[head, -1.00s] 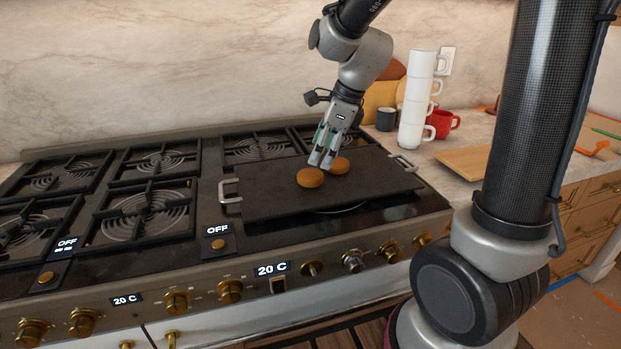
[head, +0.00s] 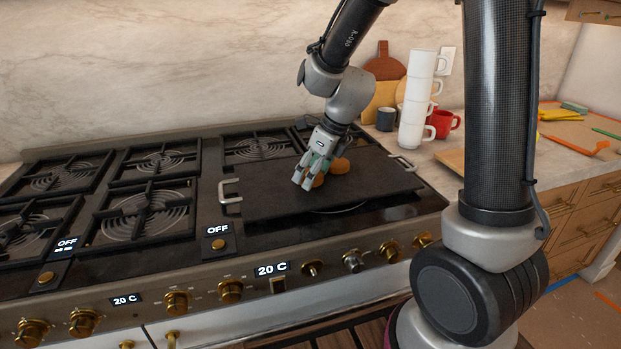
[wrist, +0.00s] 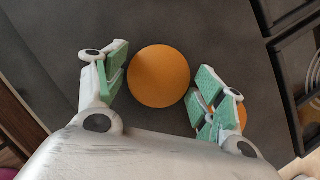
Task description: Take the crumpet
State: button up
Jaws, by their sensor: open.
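Two round golden-brown crumpets lie on the dark griddle plate (head: 265,205). In the head view the nearer crumpet (head: 318,181) is mostly hidden behind my fingers, and the other crumpet (head: 340,165) shows just right of them. My gripper (head: 308,180) is open and low over the plate. In the wrist view one crumpet (wrist: 159,76) sits between the spread green-padded fingers, a little ahead of their middle, with a gap to the left finger. The other crumpet (wrist: 242,116) is partly hidden behind the right finger.
Black burner grates (head: 140,215) fill the stove left of the plate. A stack of white mugs (head: 415,105), a red mug (head: 442,123) and a dark cup (head: 386,119) stand on the counter at the right. The plate's front left is clear.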

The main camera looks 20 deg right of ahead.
jog(key=c, duration=0.8)
jog(key=shift+o, duration=0.2)
jog(key=shift+r, duration=0.1)
